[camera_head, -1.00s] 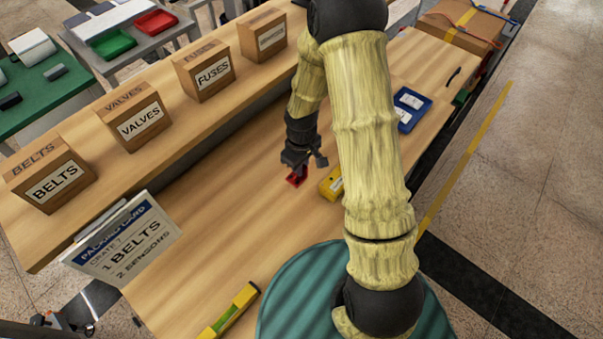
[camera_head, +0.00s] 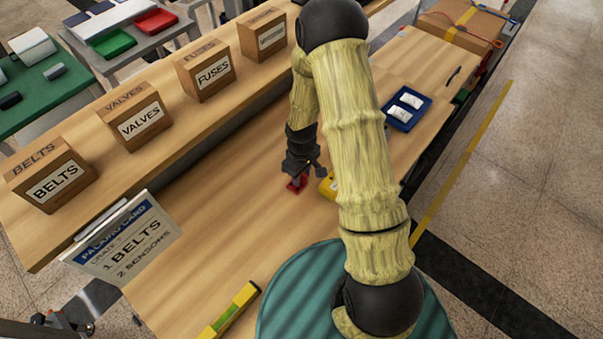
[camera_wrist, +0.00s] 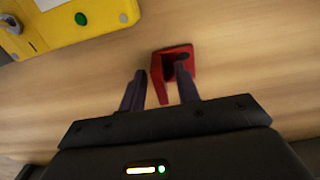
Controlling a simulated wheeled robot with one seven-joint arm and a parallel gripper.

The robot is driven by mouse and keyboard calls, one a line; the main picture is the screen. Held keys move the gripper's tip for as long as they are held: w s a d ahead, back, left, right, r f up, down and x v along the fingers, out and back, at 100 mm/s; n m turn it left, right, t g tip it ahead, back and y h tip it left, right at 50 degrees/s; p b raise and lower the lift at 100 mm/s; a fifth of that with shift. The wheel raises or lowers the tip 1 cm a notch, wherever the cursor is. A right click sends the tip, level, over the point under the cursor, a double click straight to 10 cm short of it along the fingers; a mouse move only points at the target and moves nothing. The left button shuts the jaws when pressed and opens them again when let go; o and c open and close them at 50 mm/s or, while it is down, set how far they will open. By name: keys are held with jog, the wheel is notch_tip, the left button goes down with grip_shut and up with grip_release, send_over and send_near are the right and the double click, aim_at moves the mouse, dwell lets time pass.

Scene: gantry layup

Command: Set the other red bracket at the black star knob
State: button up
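A red bracket (camera_head: 297,184) is on the wooden bench, directly below my gripper (camera_head: 305,168). In the wrist view the red bracket (camera_wrist: 181,62) shows a flat part with a dark spot and an upright plate. The two fingers of my gripper (camera_wrist: 160,88) are apart. A black star knob cannot be made out for certain; a dark round knob (camera_wrist: 12,25) shows on a yellow device at the wrist view's upper left. No second red bracket can be made out.
The yellow device (camera_head: 327,187) lies just right of the bracket, partly behind my arm. A blue tray (camera_head: 425,109) with white packets is farther right. A yellow level (camera_head: 232,310) lies at the front. Labelled wooden boxes (camera_head: 140,121) line the raised shelf. The bench left of the bracket is clear.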

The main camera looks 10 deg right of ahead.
notch_tip(320, 180, up, 12)
jog(key=shift+r+b, duration=0.15)
jog(key=shift+b, duration=0.15)
dwell(0.5)
dwell(0.4)
jog(key=shift+r, duration=0.1)
jog(key=s+d+r+m+t, duration=0.2)
jog(key=s+r+m, duration=0.5)
jog(key=s, duration=0.5)
notch_tip(320, 180, up, 2)
jog(key=shift+d+r+t, duration=0.25)
jog(key=shift+d+t, duration=0.05)
jog(key=shift+d, duration=0.1)
jog(key=shift+o, duration=0.5)
jog(key=shift+w, duration=0.1)
